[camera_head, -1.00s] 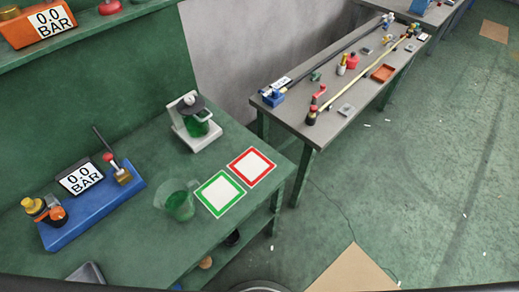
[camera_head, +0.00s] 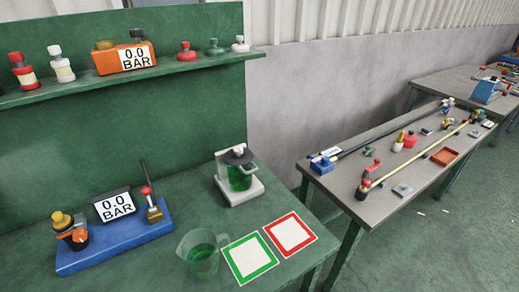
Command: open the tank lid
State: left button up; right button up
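The tank (camera_head: 240,180) is a green, see-through vessel in a white stand on the green workbench, right of the middle of the bench. A dark grey round lid (camera_head: 238,155) sits on top of it and looks closed. A see-through jug (camera_head: 203,256) with green liquid stands in front of the tank, to its lower left. Neither of my grippers shows in the head view, so their state cannot be seen.
A blue pump base (camera_head: 120,240) with a 0.0 BAR display stands at left. Green-framed (camera_head: 250,257) and red-framed (camera_head: 290,233) white squares lie right of the jug. A shelf (camera_head: 130,78) holds several small items above. A grey table (camera_head: 400,165) with rods stands at right.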

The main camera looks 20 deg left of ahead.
aim_at(248, 157)
jog(key=z, duration=0.6)
jog(key=k, duration=0.65)
jog(key=z, duration=0.5)
jog(key=i, duration=1.1)
jog(key=u, duration=0.85)
